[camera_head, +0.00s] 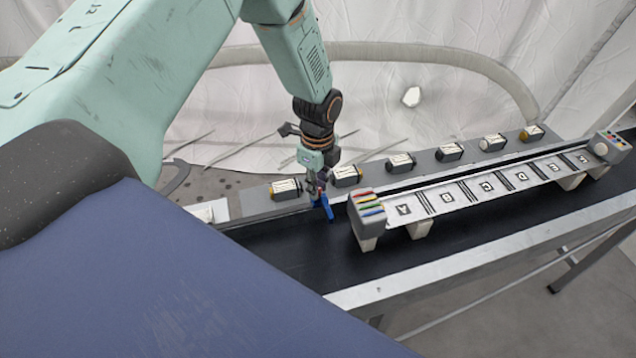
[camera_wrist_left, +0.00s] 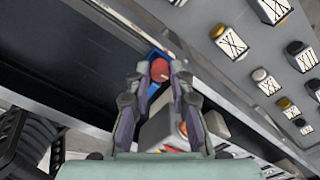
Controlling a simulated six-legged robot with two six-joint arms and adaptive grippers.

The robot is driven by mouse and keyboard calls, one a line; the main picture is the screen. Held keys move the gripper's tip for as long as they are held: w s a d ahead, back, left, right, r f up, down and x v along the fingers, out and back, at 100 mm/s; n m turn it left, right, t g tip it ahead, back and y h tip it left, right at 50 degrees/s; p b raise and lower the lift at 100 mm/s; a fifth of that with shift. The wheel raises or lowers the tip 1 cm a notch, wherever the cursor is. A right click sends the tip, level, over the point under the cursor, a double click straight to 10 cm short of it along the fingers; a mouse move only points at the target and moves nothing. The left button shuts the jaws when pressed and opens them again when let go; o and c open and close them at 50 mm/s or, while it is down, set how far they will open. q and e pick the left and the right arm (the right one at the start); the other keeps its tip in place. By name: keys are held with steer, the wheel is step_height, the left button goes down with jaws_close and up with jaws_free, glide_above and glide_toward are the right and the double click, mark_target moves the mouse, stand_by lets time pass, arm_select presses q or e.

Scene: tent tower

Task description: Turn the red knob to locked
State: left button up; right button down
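The red knob (camera_wrist_left: 160,70) shows in the left wrist view on a blue part (camera_wrist_left: 154,92) at the edge of the black belt. In the head view the blue part (camera_head: 325,208) sits below my left gripper (camera_head: 316,188), at the belt's far side. The fingers of my left gripper (camera_wrist_left: 160,72) stand apart, one on each side of the red knob. I cannot tell whether they press on it. The knob's pointer and any locked mark cannot be made out. My right gripper is not in view.
A grey box with coloured stripes (camera_head: 367,209) stands close to the right of the gripper, at the end of a lettered panel (camera_head: 450,197). Several numeral-marked blocks (camera_head: 400,161) line the rail behind.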

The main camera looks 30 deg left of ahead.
arm_select(q)
steer(key=shift+a+r, duration=0.1)
jaws_close()
steer(key=shift+w, duration=0.1)
steer(key=shift+m, duration=0.4)
steer(key=shift+b, duration=0.35)
steer(key=o, duration=0.7)
jaws_free()
steer(key=shift+c, duration=0.2)
